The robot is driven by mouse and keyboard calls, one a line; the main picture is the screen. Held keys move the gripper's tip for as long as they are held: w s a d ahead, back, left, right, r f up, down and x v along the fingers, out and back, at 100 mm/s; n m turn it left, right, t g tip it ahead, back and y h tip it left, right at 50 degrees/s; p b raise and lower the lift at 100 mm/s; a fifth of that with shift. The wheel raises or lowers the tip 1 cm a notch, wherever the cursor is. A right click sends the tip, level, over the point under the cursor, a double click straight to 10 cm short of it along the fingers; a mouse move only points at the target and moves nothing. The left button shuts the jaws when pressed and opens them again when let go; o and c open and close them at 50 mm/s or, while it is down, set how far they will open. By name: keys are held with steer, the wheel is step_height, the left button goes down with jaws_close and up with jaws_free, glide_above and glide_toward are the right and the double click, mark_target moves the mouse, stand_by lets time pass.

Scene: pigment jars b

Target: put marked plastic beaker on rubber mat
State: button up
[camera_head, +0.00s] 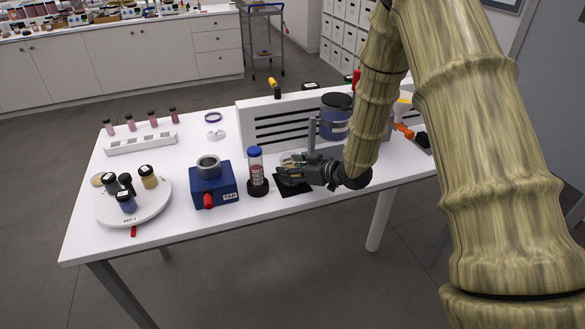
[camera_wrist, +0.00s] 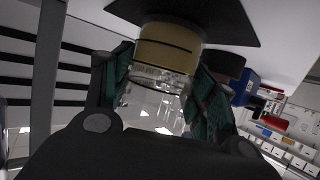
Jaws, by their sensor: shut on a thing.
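The marked plastic beaker (camera_wrist: 168,47) is clear, with a tan band and a dark line at its mat end in the wrist view. My gripper (camera_head: 292,171) is shut on it, with a finger on each side. In the head view the fingers mostly hide the beaker. The rubber mat (camera_head: 293,188) is a black square on the white table below my gripper, partly covered by it. In the upside-down wrist view the mat (camera_wrist: 225,18) lies right at the beaker's base; I cannot tell whether they touch.
A blue-capped tube (camera_head: 256,168) on a dark base stands close left of the mat. A blue TAP box (camera_head: 213,185) and a round white tray (camera_head: 150,207) with jars are further left. A slotted white panel (camera_head: 270,125) stands behind. The table's front edge is near the mat.

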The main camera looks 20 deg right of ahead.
steer(key=shift+f, duration=0.1)
steer(key=o, duration=1.1)
steer(key=shift+o, duration=0.2)
steer(key=shift+r, duration=0.2)
steer(key=b+v, duration=0.2)
steer(key=v, duration=1)
steer(key=shift+f, duration=0.2)
steer(key=shift+s+d, duration=0.1)
